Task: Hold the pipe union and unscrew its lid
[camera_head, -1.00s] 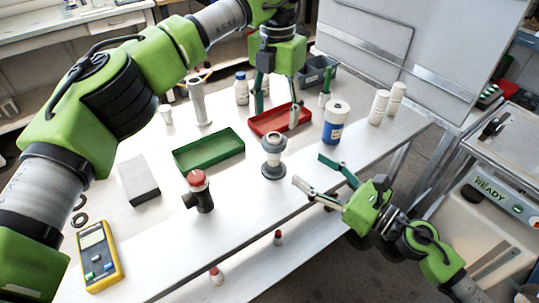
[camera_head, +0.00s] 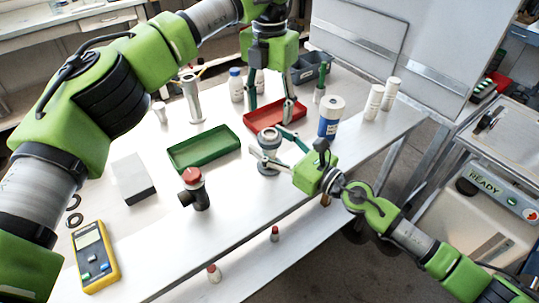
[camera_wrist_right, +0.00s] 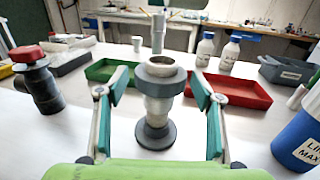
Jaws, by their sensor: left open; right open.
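The pipe union (camera_head: 268,158) stands upright on the white table near its front edge. It is grey, with a wide dark base, a lighter body and a darker grey ring-shaped lid (camera_wrist_right: 160,70) on top. My right gripper (camera_head: 265,140) is open, its fingers on either side of the union; the right wrist view shows the union between the fingers (camera_wrist_right: 158,88), with gaps at both sides. Part of the union is hidden by the fingers in the head view. My left gripper (camera_head: 270,110) is open and empty, pointing down behind the union, near the red tray.
A red tray (camera_head: 296,119) and a green tray (camera_head: 205,158) lie behind the union. A dark fitting with a red cap (camera_head: 194,190) stands to its left, a blue-and-white container (camera_head: 330,118) to its right. A yellow meter (camera_head: 95,256) lies front left.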

